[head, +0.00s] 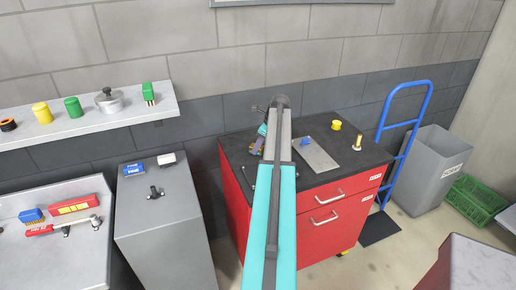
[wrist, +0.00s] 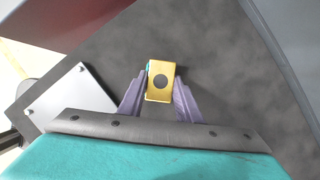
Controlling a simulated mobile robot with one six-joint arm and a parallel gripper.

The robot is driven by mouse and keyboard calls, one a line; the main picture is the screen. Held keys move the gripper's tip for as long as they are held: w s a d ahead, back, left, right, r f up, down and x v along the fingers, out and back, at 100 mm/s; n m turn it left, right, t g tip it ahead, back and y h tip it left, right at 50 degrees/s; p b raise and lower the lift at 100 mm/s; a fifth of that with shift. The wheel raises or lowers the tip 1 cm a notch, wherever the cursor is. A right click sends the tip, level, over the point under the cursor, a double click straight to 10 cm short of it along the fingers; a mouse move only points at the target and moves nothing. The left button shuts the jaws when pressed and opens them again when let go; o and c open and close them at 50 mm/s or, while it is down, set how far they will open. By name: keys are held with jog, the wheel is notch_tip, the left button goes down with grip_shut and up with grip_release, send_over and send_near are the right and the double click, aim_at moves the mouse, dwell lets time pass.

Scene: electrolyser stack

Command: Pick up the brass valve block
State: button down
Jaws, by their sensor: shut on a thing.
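The brass valve block (wrist: 152,93) is a gold-coloured block with a round dark hole in its face. In the wrist view it sits between the two purple fingers of my gripper (wrist: 160,91), which are shut on it. Dark worktop shows behind it; I cannot tell whether the block still touches that surface. In the head view my gripper (head: 257,148) is over the left part of the black top of the red cabinet (head: 326,224). My arm covers much of that area there, and I cannot make out the block.
On the cabinet top are a grey plate (head: 316,155) with a blue piece (head: 306,141), a yellow item (head: 336,125) and an upright brass-coloured piece (head: 357,142). A blue hand truck (head: 404,134) stands at right. A grey cabinet (head: 166,218) and wall shelf (head: 138,103) are at left.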

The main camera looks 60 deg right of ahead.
jog(key=shift+r+b, duration=0.7)
jog(key=shift+r, duration=0.8)
jog(key=s+a+b, duration=0.1)
jog(key=s+a, duration=0.1)
jog(key=s, duration=0.3)
jog(key=s+a+r+b, duration=0.1)
jog(key=s+a, duration=0.1)
jog(key=s, duration=0.2)
jog(key=s+a+b, duration=0.2)
jog(key=s, duration=0.3)
jog(key=shift+s+a+r, duration=0.1)
jog(key=shift+s+r, duration=0.25)
jog(key=shift+r, duration=0.05)
